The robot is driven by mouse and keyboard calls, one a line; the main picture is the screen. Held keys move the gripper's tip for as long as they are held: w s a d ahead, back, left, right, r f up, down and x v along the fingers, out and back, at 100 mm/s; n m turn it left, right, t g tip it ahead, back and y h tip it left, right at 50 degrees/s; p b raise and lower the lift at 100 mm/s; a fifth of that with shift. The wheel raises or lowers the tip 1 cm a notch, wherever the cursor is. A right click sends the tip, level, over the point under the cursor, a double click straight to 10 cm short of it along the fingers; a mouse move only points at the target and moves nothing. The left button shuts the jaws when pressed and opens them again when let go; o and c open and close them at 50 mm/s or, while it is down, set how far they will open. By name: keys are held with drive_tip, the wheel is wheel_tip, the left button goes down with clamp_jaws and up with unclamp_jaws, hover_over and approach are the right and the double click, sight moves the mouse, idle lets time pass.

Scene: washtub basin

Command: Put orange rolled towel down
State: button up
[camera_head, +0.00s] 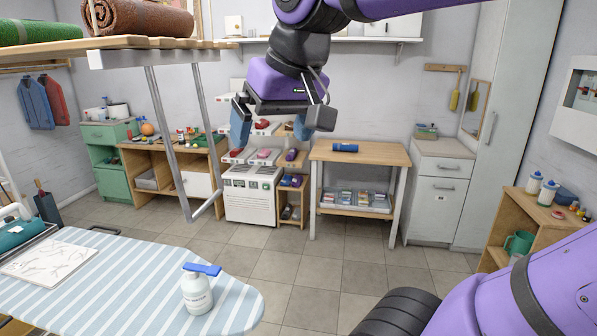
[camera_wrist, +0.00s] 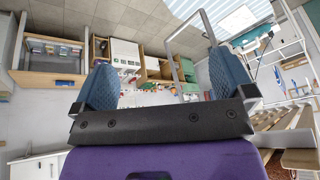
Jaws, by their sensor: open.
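A rolled orange-brown towel (camera_head: 138,18) lies on its side on a raised wooden shelf (camera_head: 150,43) at the upper left of the head view. It is near the shelf's front edge, and its top is cut off by the frame. My gripper (camera_head: 271,125) is open and empty, in mid-air to the right of the shelf and lower than it. Its two blue finger pads are well apart, also in the wrist view (camera_wrist: 164,84), with nothing between them. A brown shape at the lower right of the wrist view may be the towel, but I cannot tell.
A green roll (camera_head: 38,32) lies left of the towel. Metal legs (camera_head: 170,135) hang below the shelf. A striped ironing board (camera_head: 130,285) with a white bottle (camera_head: 197,292) stands front left. A wooden table (camera_head: 360,154) stands behind my gripper. The middle floor is clear.

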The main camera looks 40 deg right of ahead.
drive_tip(key=s+f+n, duration=0.1)
drive_tip(key=s+f, duration=0.3)
drive_tip(key=f, duration=0.3)
drive_tip(key=shift+s+d+f+n+t, duration=0.15)
drive_tip(key=shift+d+f+n+t, duration=0.15)
drive_tip(key=shift+d+n, duration=0.1)
idle(0.5)
